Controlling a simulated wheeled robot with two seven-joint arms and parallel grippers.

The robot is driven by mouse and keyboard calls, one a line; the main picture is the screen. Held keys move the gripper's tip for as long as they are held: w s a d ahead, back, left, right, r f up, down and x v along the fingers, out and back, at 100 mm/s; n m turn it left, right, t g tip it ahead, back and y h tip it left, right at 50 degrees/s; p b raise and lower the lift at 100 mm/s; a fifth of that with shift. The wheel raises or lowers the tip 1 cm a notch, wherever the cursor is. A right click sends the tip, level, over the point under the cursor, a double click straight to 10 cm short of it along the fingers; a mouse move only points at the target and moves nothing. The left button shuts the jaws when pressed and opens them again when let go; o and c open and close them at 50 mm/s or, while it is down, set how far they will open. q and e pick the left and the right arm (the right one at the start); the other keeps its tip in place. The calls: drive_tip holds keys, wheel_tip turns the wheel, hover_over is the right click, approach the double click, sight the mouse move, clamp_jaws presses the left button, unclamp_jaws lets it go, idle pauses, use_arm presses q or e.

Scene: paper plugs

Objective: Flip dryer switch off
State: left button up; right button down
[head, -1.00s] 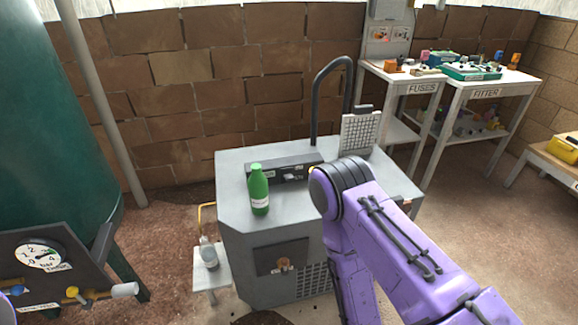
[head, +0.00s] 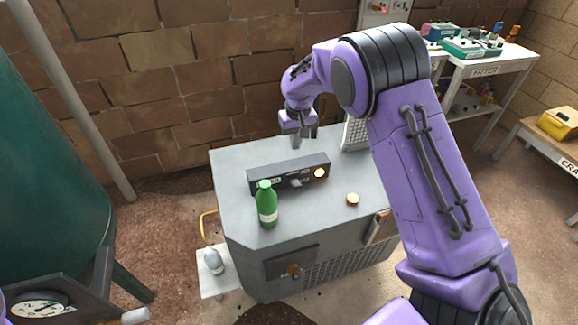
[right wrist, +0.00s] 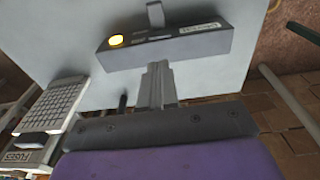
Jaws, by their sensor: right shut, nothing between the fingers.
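The dryer is a grey cabinet (head: 232,180) with a low dark control box (head: 262,177) on its top. A small grey switch lever (head: 297,183) sticks out of the box's front, beside a glowing yellow lamp (head: 319,173). The right wrist view also shows the box (right wrist: 190,46), the lever (right wrist: 155,14) and the lamp (right wrist: 116,40). My right gripper (head: 297,143) points down, shut and empty, just behind the box, on the side away from the lever. Its closed fingers (right wrist: 157,75) appear apart from the lever. My left gripper is not in view.
A green bottle (head: 267,205) stands in front of the box's left end. A small round gold-rimmed piece (head: 352,199) lies on the top at the right. A gridded panel (head: 354,135) stands at the back right, partly behind my arm. The left part of the top is clear.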

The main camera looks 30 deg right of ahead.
drive_tip(key=s+r, duration=0.1)
drive_tip(key=s, duration=0.2)
drive_tip(key=p, duration=0.1)
hover_over(296, 183)
drive_tip(key=w, duration=0.1)
wheel_tip(296, 183, down, 7)
drive_tip(key=f, duration=0.2)
drive_tip(key=f+p, duration=0.1)
drive_tip(key=f, duration=0.1)
drive_tip(key=s+f+p, duration=0.1)
drive_tip(key=f, duration=0.1)
drive_tip(key=shift+d+f, duration=0.1)
drive_tip(key=shift+f, duration=0.15)
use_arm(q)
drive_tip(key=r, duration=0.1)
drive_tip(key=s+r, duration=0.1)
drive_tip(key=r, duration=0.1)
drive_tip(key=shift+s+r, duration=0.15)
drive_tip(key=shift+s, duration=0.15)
use_arm(e)
drive_tip(key=shift+s+f, duration=0.25)
drive_tip(key=shift+f, duration=0.15)
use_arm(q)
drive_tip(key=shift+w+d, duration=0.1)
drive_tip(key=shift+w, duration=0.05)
use_arm(e)
drive_tip(key=shift+a, duration=0.2)
